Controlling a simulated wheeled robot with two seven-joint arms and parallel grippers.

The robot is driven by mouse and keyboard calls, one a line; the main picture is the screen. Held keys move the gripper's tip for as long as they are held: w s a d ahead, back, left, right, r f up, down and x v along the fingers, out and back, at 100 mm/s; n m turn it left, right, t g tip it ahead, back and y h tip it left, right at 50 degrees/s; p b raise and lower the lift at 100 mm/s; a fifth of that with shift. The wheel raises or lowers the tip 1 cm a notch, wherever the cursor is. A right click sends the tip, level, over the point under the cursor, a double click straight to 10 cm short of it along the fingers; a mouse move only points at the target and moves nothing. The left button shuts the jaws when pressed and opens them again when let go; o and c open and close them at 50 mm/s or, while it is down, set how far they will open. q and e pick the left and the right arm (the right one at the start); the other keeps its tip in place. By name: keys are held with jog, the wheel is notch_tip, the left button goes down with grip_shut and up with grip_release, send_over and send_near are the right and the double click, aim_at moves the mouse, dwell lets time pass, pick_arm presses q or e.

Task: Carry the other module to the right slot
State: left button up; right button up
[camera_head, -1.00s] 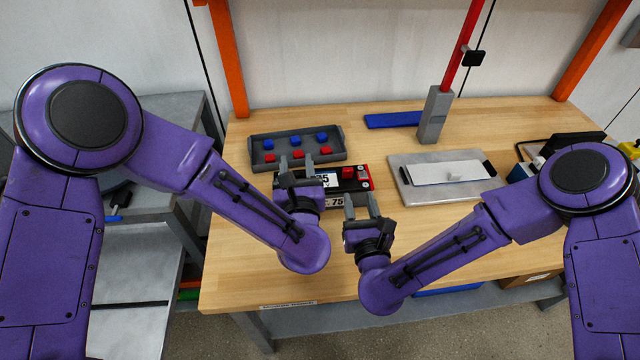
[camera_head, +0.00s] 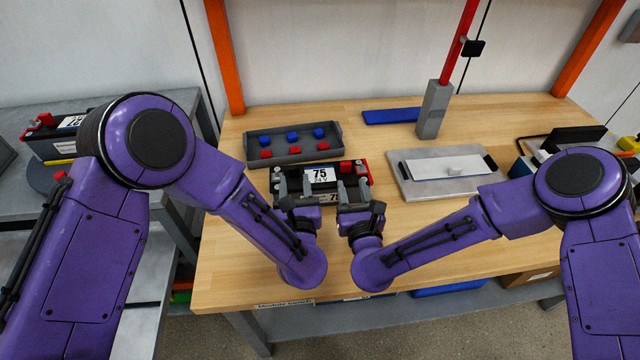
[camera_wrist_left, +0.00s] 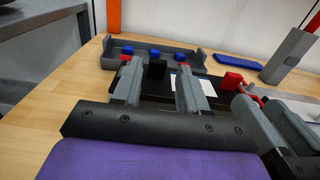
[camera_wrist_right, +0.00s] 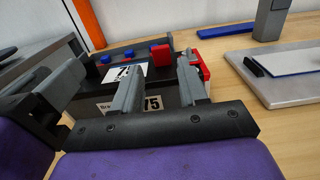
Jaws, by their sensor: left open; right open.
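A black battery module (camera_head: 320,175) with a red end and a white "75 24 V" label sits on the wooden bench. It also shows in the right wrist view (camera_wrist_right: 155,95). My left gripper (camera_head: 295,184) is open at the module's left part, and my right gripper (camera_head: 353,188) is open at its right part. In the wrist views the fingers overlap the module; I cannot tell whether they touch it. Another module (camera_head: 60,137), black with a red terminal cover, stands on the grey cart at the left, partly behind my left arm. I cannot make out a right slot.
A grey tray (camera_head: 252,147) with red and blue caps lies just behind the bench module. A plate with a white cover (camera_head: 450,166) lies to the right. A grey post (camera_head: 434,110) with a red pole and a blue strip (camera_head: 391,117) are at the back. The bench's front left is bare.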

aim_at(294, 171)
pick_arm(q)
notch_tip(294, 171, down, 2)
jog(key=shift+f, duration=0.1)
pick_arm(e)
jog(key=shift+w+a, duration=0.1)
jog(key=shift+w, duration=0.6)
pick_arm(q)
jog(key=w, duration=0.2)
jog(key=w+a, duration=0.1)
jog(key=w, duration=0.4)
jog(key=shift+w+a, duration=0.15)
jog(key=shift+w, duration=0.05)
pick_arm(e)
jog(key=w, duration=0.3)
jog(key=w+a, duration=0.1)
jog(key=w, duration=0.1)
pick_arm(q)
grip_shut()
pick_arm(e)
grip_shut()
pick_arm(q)
jog(key=shift+r, duration=0.2)
pick_arm(e)
jog(key=shift+r, duration=0.1)
